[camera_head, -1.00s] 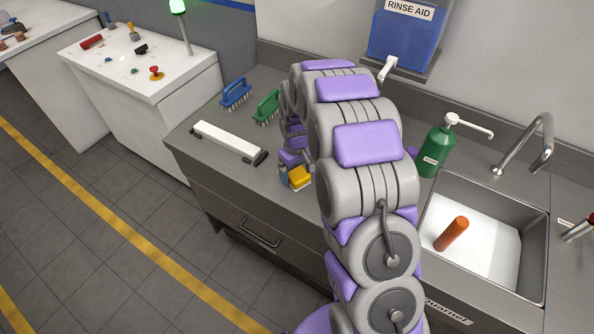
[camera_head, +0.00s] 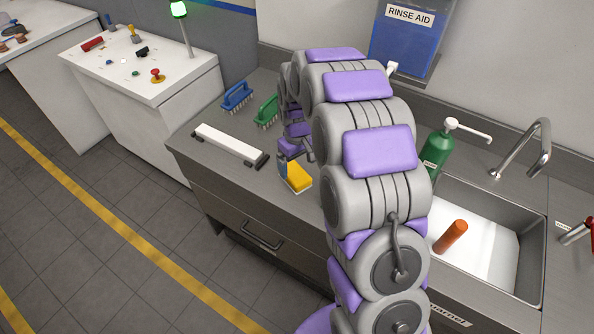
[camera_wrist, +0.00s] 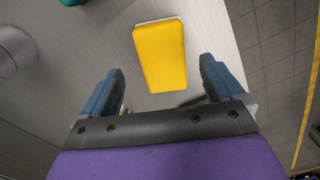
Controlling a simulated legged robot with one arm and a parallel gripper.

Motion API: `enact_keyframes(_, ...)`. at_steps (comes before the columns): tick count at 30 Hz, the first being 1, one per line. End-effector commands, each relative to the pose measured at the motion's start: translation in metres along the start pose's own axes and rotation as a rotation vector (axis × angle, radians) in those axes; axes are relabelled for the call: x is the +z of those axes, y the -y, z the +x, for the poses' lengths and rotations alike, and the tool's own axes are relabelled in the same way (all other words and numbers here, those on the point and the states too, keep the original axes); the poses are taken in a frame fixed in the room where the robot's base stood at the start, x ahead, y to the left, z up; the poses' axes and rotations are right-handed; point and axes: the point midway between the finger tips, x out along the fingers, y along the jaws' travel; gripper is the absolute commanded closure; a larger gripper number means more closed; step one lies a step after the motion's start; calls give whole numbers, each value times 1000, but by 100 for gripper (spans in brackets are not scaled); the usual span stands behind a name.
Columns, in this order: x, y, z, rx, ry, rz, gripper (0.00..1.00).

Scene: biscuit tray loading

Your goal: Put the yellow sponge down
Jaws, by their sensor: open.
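The yellow sponge (camera_head: 298,178) lies on the grey counter (camera_head: 205,165), close to its front edge. In the wrist view the sponge (camera_wrist: 160,55) lies flat, beyond and between the two blue fingertips, with bare counter on both sides of it. My gripper (camera_wrist: 160,80) is open and empty, and its fingers do not touch the sponge. In the head view my gripper (camera_head: 285,165) is just behind and left of the sponge, partly hidden by my arm.
A blue brush (camera_head: 237,97), a green brush (camera_head: 266,110) and a white bar-shaped tool (camera_head: 228,142) stand on the counter to the left. At right are a green pump bottle (camera_head: 436,155) and a sink (camera_head: 535,235) holding an orange cylinder (camera_head: 450,237).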

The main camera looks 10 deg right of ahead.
Motion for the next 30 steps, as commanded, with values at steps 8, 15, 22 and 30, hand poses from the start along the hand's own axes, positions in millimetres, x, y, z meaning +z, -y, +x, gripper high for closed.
enact_keyframes(8, -1, 0, -52, 2, -5, 0, 5)
enact_keyframes(15, 2, 1, -61, 1, -5, 3, 5)
enact_keyframes(22, 38, 18, -90, -7, 6, 41, 5)
enact_keyframes(30, 105, 47, -127, -19, 34, 112, 5)
